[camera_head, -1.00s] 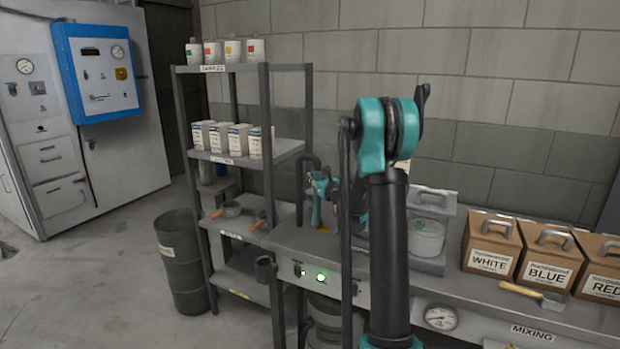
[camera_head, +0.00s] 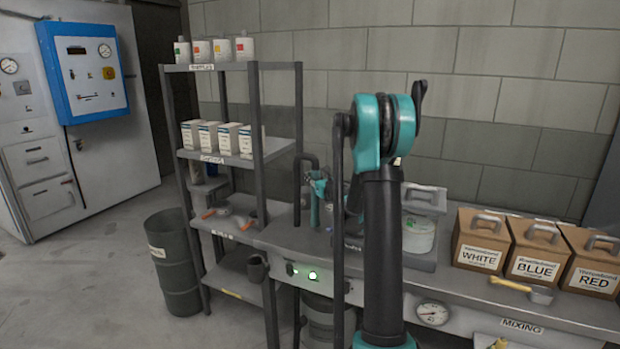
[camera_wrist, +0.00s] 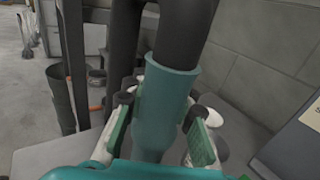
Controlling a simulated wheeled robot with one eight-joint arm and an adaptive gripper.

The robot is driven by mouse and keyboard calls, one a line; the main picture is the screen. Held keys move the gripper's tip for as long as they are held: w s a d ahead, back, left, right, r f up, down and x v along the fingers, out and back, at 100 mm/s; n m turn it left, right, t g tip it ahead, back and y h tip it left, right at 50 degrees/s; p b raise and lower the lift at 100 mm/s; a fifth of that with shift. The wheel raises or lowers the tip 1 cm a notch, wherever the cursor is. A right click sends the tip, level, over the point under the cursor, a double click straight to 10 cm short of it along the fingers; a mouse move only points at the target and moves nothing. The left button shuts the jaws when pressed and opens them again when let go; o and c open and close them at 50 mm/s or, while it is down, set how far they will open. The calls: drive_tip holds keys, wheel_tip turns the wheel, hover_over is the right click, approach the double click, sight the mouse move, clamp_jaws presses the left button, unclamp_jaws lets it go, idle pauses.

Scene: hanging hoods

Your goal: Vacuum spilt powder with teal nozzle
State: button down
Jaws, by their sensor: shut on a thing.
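The teal nozzle (camera_wrist: 165,105) stands roughly upright in the wrist view, with a dark hose running up from its top. My gripper (camera_wrist: 162,138) is shut on it, with green pads on either side. In the head view the nozzle (camera_head: 315,205) shows small above the bench, left of my arm, and my gripper (camera_head: 325,190) is beside it, partly hidden by my arm. The nozzle's lower end is hidden in the wrist view. I cannot make out any spilt powder; my arm covers part of the bench.
The grey bench (camera_head: 455,285) carries a lidded clear tub (camera_head: 418,235) and boxes marked WHITE (camera_head: 482,242), BLUE (camera_head: 535,250) and RED (camera_head: 590,262). A yellow-handled brush (camera_head: 525,290) lies in front. A shelf rack (camera_head: 262,200) and dark bin (camera_head: 173,262) stand left.

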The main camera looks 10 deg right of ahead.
wheel_tip(320, 180, up, 7)
idle(0.8)
idle(0.5)
